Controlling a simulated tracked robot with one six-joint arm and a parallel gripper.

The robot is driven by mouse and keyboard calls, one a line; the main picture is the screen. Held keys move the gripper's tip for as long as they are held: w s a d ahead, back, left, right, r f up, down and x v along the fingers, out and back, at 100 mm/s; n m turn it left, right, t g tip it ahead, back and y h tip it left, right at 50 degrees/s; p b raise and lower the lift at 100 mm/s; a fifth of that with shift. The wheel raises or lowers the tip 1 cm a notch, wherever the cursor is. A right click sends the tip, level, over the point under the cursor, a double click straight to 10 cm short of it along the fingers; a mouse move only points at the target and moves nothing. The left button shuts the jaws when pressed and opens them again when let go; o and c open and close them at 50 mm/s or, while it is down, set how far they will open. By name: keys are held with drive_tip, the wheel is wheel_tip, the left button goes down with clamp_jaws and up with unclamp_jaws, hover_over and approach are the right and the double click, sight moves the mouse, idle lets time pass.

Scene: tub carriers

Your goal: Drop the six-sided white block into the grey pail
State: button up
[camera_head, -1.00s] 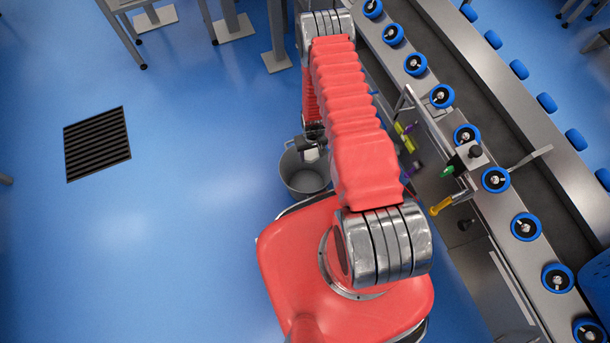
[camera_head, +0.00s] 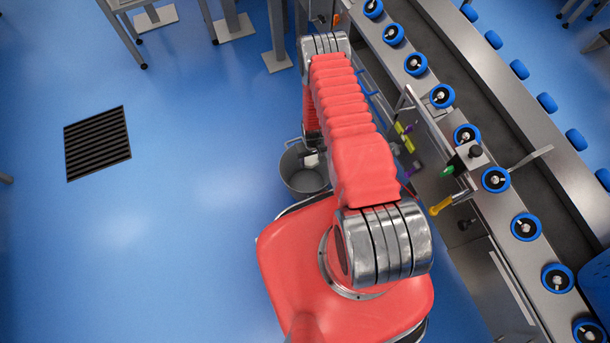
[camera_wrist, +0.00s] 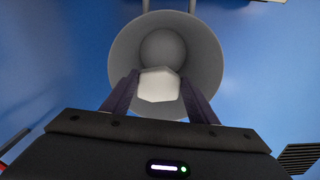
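The six-sided white block (camera_wrist: 158,85) is between the two dark fingertips of my gripper (camera_wrist: 159,80) in the wrist view. The fingers are shut on its sides. The grey pail (camera_wrist: 204,55) is open beyond the block, and its inside shows around and past it. The block appears over the pail's mouth, towards the near side. In the head view the pail (camera_head: 303,182) stands on the floor left of my red arm. The block (camera_head: 311,160) shows there as a small pale patch, with my arm hiding part of the gripper.
A conveyor (camera_head: 470,105) with blue rollers runs along the right. A side rail beside it carries small coloured parts and a yellow handle (camera_head: 441,206). A dark floor grate (camera_head: 97,143) lies at the left.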

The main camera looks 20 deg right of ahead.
drive_tip(key=o, duration=0.5)
drive_tip(key=shift+o, duration=0.2)
drive_tip(key=shift+r, duration=0.15)
wheel_tip(320, 180, up, 13)
drive_tip(key=shift+r, duration=0.2)
idle(0.5)
drive_tip(key=shift+s, duration=0.15)
idle(0.8)
